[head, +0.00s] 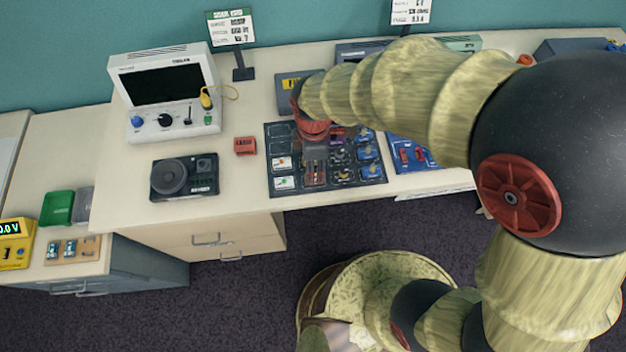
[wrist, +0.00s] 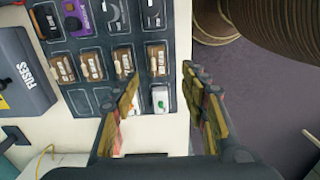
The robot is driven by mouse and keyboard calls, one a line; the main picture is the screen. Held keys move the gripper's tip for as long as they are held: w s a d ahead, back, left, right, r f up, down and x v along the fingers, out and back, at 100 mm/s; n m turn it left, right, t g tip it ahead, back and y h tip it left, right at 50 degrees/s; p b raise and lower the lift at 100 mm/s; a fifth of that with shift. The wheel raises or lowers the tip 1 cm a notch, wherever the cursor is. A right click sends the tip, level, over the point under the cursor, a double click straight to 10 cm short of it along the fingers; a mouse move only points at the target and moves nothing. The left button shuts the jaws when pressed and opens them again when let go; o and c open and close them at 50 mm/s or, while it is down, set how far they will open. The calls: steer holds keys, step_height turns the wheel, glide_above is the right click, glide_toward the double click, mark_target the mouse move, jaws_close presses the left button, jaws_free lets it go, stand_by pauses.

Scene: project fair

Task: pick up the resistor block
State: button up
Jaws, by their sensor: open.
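The likely resistor blocks are brown blocks with pale labels, in a row of the dark compartment tray. In the wrist view one brown block (wrist: 157,60) lies just beyond my fingertips, with another (wrist: 123,60) and a third (wrist: 92,66) to its left. My gripper (wrist: 160,76) is open and empty, its fingers pointing down at the tray. In the head view my gripper (head: 315,147) is above the middle of the tray (head: 270,146), hiding some compartments. A brown block (head: 316,176) shows below it. A white block with a green dot (wrist: 160,99) lies between the fingers in the wrist view.
A red block (head: 245,146) and a black speaker-like box (head: 184,177) lie left of the tray. An oscilloscope (head: 165,88) stands behind them. A grey FUSES box (wrist: 25,75) is beside the tray. The table's front edge is close to the tray.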

steer(key=shift+f, duration=0.2)
steer(key=shift+f+n, duration=0.3)
steer(key=shift+f, duration=0.5)
steer(key=f, duration=0.2)
steer(key=f+b, duration=0.1)
steer(key=f, duration=0.1)
steer(key=f+b, duration=0.1)
steer(key=f, duration=0.1)
steer(key=shift+w+a, duration=0.25)
steer(key=shift+r, duration=0.1)
steer(key=shift+c, duration=1)
jaws_close()
